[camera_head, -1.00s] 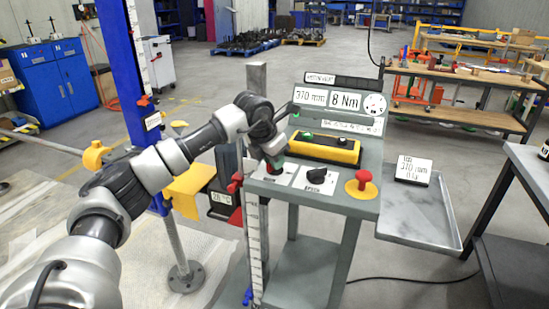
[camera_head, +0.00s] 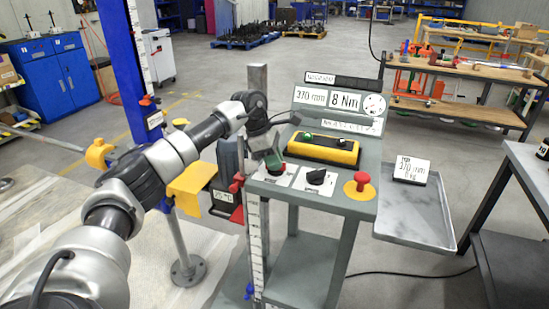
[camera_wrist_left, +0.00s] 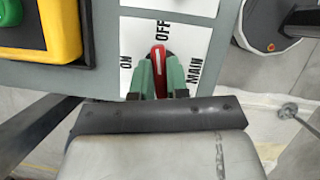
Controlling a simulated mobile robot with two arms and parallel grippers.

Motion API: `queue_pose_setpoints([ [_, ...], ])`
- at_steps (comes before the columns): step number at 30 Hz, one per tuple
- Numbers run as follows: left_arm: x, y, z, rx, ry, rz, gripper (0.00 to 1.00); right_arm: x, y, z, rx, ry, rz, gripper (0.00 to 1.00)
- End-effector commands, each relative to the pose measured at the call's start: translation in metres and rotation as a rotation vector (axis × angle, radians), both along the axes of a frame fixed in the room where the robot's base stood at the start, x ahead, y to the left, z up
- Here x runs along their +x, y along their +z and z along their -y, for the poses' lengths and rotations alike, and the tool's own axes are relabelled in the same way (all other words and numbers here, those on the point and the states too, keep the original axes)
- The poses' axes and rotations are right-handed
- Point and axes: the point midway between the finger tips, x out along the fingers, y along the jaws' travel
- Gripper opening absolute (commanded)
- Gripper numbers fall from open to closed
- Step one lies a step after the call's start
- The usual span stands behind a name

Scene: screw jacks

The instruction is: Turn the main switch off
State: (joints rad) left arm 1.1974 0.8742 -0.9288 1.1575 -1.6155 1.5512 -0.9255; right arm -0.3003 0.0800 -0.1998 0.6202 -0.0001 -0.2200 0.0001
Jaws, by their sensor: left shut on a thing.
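The main switch (camera_wrist_left: 158,56) is a red handle with a white line, on a white plate (camera_wrist_left: 201,44) marked ON, OFF and MAIN in the left wrist view. Its white line points up the picture towards the word OFF. My left gripper (camera_wrist_left: 160,78) has green fingers closed on both sides of the handle. In the head view my left gripper (camera_head: 274,166) is at the left front of the grey console's top (camera_head: 335,192). It mostly hides the switch there. My right gripper is not in view.
A black knob (camera_head: 316,177) and a red mushroom button (camera_head: 362,179) on a yellow base are to the right on the console. A blue column (camera_head: 127,70) stands left; a grey tray (camera_head: 415,222) is right.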

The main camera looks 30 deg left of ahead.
Motion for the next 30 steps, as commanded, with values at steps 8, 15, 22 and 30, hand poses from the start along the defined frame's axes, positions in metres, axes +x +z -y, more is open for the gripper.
queue_pose_setpoints([
  [8,0.0012,0.0021,-0.0006,0.0,-0.152,0.004,0.0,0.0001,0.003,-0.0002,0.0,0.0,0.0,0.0],
  [15,0.0013,0.002,-0.0005,0.0,-0.215,0.004,0.0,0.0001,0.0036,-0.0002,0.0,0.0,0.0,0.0],
  [22,0.0012,0.0019,-0.0006,0.002,-0.228,0.004,0.0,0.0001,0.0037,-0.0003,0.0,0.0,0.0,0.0],
  [30,0.0013,0.0021,-0.0008,0.002,-0.227,0.005,0.18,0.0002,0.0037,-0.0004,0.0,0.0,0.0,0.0],
])
